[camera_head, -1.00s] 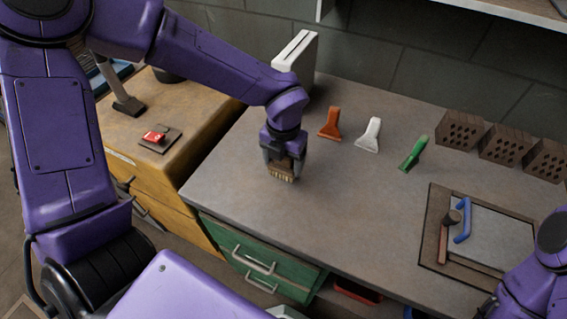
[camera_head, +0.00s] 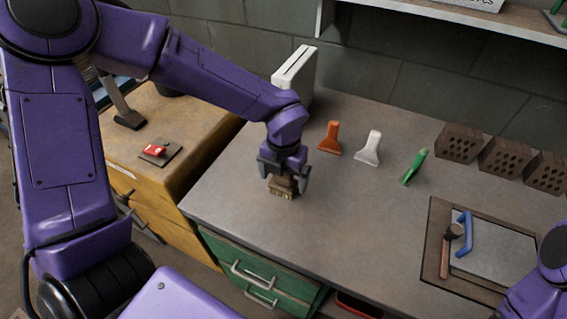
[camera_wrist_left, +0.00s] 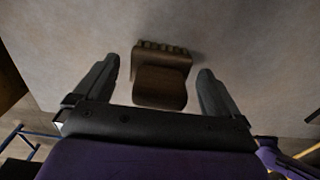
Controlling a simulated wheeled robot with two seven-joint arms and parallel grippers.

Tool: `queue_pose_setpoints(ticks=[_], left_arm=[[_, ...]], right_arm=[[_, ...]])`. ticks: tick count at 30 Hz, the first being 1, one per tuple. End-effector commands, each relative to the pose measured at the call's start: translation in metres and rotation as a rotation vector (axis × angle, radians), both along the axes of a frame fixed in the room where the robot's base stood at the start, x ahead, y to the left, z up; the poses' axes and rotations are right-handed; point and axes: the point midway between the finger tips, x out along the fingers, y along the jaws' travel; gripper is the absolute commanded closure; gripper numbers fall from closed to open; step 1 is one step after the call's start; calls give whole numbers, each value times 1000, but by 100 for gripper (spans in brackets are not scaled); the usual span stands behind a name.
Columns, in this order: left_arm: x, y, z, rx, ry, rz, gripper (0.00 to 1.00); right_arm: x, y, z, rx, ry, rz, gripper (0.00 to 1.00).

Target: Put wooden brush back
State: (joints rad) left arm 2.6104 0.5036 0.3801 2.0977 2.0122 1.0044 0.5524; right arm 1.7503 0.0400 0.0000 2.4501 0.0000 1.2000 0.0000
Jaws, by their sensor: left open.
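The wooden brush (camera_head: 283,187) is a small brown block with a row of bristles. It is at the grey countertop near the left end. My left gripper (camera_head: 284,177) is above it with the jaws open, one finger on each side. In the left wrist view the brush (camera_wrist_left: 160,80) lies between the two spread fingers (camera_wrist_left: 158,88), with a gap on both sides. The head view does not clearly show how the brush rests. Part of my right arm shows at the lower right, but its gripper is out of view.
Hollow bricks (camera_head: 459,142) stand along the wall. A framed board (camera_head: 495,252) with a blue handle and a hammer-like tool is at right. The middle countertop is clear.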

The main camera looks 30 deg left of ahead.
Motion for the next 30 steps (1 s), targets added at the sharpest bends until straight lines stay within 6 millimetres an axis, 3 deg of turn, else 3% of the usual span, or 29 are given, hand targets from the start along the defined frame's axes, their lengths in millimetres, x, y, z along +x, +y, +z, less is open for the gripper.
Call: queue_pose_setpoints(ticks=[6,12,17,30], left_arm=[[1,0,57,-4,-7,2,3],[1,0,97,-2,-4,2,3],[0,0,108,-2,-1,1,3],[0,0,109,-1,-1,1,3]], right_arm=[[0,0,0,0,0,0,49],[0,0,0,0,0,0,49],[0,0,-1,0,0,0,49],[0,0,0,0,0,0,49]])
